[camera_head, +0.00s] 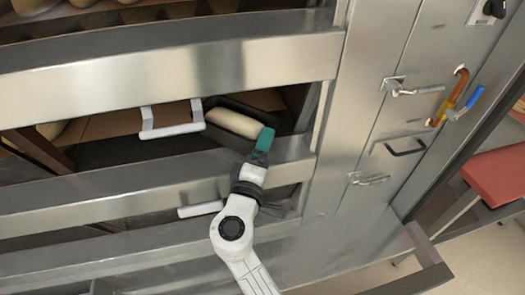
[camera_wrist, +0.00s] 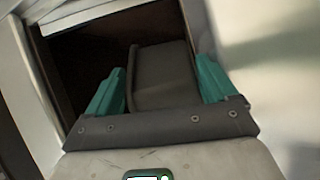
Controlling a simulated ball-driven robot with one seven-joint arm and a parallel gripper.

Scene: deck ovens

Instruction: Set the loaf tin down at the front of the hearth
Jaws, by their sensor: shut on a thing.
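The loaf tin (camera_head: 226,139) is dark, with a pale loaf (camera_head: 235,122) showing in it in the head view. It is at the right end of the middle oven opening, over the dark hearth (camera_head: 125,153). My gripper (camera_head: 265,140), with teal fingers, reaches in from the front right and is shut on the tin's near end. In the wrist view the tin (camera_wrist: 165,78) lies between the two fingers of my gripper (camera_wrist: 161,75). I cannot tell whether the tin's base touches the hearth.
A white door handle (camera_head: 170,120) stands just left of the tin. Steel oven fronts (camera_head: 150,75) run above and below the opening, with a side post at its right. Another loaf (camera_head: 50,130) shows far left. A red-topped surface (camera_head: 495,172) is at the right.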

